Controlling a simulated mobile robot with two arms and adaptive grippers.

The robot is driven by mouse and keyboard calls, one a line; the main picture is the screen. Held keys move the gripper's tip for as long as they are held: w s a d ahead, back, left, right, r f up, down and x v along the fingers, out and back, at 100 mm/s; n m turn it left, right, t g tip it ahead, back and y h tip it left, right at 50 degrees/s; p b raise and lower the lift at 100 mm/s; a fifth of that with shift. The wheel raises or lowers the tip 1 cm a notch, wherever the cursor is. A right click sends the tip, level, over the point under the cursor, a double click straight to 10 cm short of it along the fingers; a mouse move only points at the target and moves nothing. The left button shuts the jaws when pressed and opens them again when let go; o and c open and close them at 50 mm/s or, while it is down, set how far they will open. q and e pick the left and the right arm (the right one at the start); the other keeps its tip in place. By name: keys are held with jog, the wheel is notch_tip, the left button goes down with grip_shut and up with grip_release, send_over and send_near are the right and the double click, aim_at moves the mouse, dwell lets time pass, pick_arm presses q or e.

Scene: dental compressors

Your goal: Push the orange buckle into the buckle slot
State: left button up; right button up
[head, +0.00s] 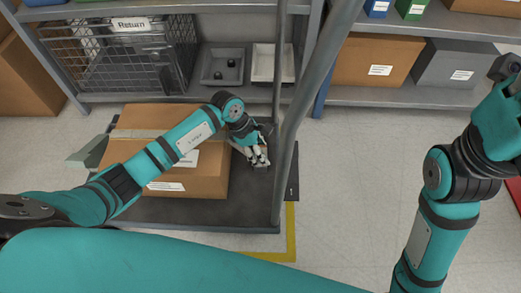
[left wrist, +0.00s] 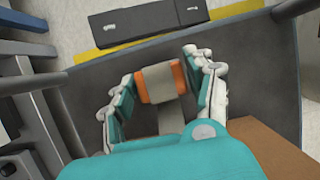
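The orange buckle (left wrist: 147,87) with a grey band across it shows in the left wrist view, between the two fingers of my left gripper (left wrist: 160,78). In the head view my left gripper (head: 257,157) is low beside the cardboard box (head: 206,174), over the dark cart platform (head: 215,212); the buckle is too small to make out there. I cannot make out the buckle slot with certainty. My right gripper is out of view.
A grey post (head: 287,165) rises close right of my left gripper. Shelves with trays (head: 222,83) stand behind.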

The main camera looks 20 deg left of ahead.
pick_arm(q)
jog(key=o, duration=0.3)
jog(key=shift+r, duration=0.1)
jog(key=v, duration=1.2)
jog(key=shift+s, duration=0.15)
